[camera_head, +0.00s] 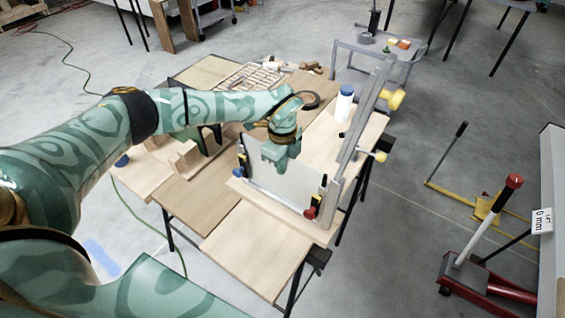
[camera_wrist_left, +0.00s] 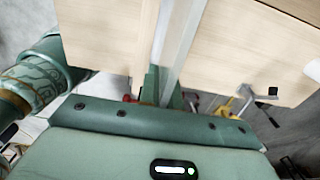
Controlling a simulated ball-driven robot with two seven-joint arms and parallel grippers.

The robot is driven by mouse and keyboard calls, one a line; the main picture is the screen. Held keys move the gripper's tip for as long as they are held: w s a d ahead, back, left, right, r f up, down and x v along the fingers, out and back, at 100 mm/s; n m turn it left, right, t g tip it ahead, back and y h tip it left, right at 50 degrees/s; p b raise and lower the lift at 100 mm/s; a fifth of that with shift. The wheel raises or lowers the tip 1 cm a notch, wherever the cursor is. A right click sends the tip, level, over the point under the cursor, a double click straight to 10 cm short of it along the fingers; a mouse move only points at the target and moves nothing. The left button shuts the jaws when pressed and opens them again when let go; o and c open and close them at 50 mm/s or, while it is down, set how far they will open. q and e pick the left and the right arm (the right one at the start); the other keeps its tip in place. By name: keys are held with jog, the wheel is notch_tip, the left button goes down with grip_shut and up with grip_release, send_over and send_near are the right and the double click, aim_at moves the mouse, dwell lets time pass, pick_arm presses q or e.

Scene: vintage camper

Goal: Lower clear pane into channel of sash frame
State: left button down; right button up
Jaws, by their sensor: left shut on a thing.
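The clear pane (camera_head: 296,183) stands upright as a pale grey sheet at the front of the bench, with its lower edge near a wooden rail (camera_head: 268,204). My left gripper (camera_head: 275,163) is above it, shut on its upper edge. In the left wrist view the pane (camera_wrist_left: 180,40) shows nearly edge-on as a pale strip running between the fingers (camera_wrist_left: 163,88). The sash frame cannot be told apart clearly; the wooden rail and a slanted grey upright (camera_head: 356,132) stand around the pane. Whether the lower edge sits in a channel is hidden. My right gripper is out of view.
Red-and-black (camera_head: 313,209) and blue-and-black (camera_head: 239,160) fittings flank the pane. Yellow knobs (camera_head: 396,99) project from the upright. A blue-capped white bottle (camera_head: 344,103) and a dark tape roll (camera_head: 310,100) stand behind. The bench's front left board (camera_head: 245,250) is clear.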

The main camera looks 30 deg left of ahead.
pick_arm(q)
jog(key=shift+f, duration=0.2)
dwell(0.6)
jog(key=c, duration=1.5)
grip_release()
